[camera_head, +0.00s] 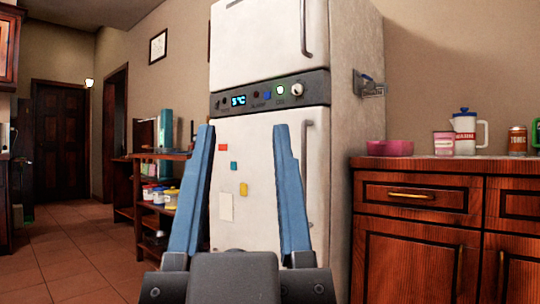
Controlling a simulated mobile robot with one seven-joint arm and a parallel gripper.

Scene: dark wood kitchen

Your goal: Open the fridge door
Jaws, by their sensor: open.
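The white fridge (345,120) stands ahead in the middle of the view, with an upper door (258,45), a dark control panel (268,93) reading a temperature, and a lower door (255,140). Both doors look shut. The upper door has a vertical handle (305,28) at its right edge; the lower door has a handle (305,160) at its right edge, partly hidden by my right finger. My gripper (243,135) is open and empty, its two blue fingers pointing at the lower door. I see no contact with the fridge; the exact gap cannot be told.
At right stands a wooden cabinet (415,215) with a pink bowl (390,148), a white jug (466,130) and cans on top. At left is a wooden shelf (140,190) with jars. Tiled floor (75,255) is clear at the left.

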